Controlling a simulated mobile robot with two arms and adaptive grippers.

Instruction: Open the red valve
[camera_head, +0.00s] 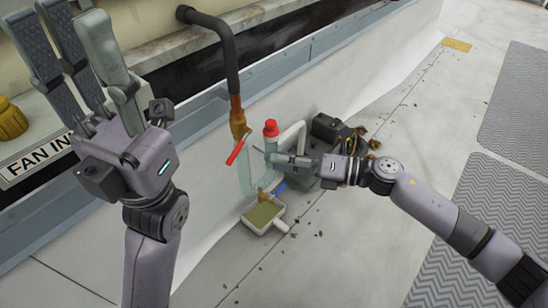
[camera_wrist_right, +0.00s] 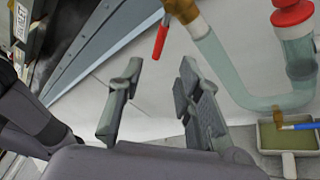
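The red valve handle (camera_head: 236,152) is a short lever on a brass fitting (camera_head: 238,120) below a dark bent pipe. In the right wrist view the red handle (camera_wrist_right: 161,37) hangs tilted beyond the fingertips, toward the top middle. My right gripper (camera_head: 268,156) points left, close to the handle in the head view; no contact is visible. In its wrist view the right gripper (camera_wrist_right: 160,78) has its fingers spread with nothing between them. My left gripper (camera_head: 70,22) is raised at the upper left, fingers apart and empty, away from the valve.
A clear U-shaped pipe (camera_wrist_right: 238,83) with a red cap (camera_head: 270,128) stands right of the handle. Below is a shallow tray (camera_head: 250,224) with a blue-handled brush (camera_head: 280,187). A dark pump-like unit (camera_head: 328,128) and leaves lie behind my right gripper. The right floor is mostly clear.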

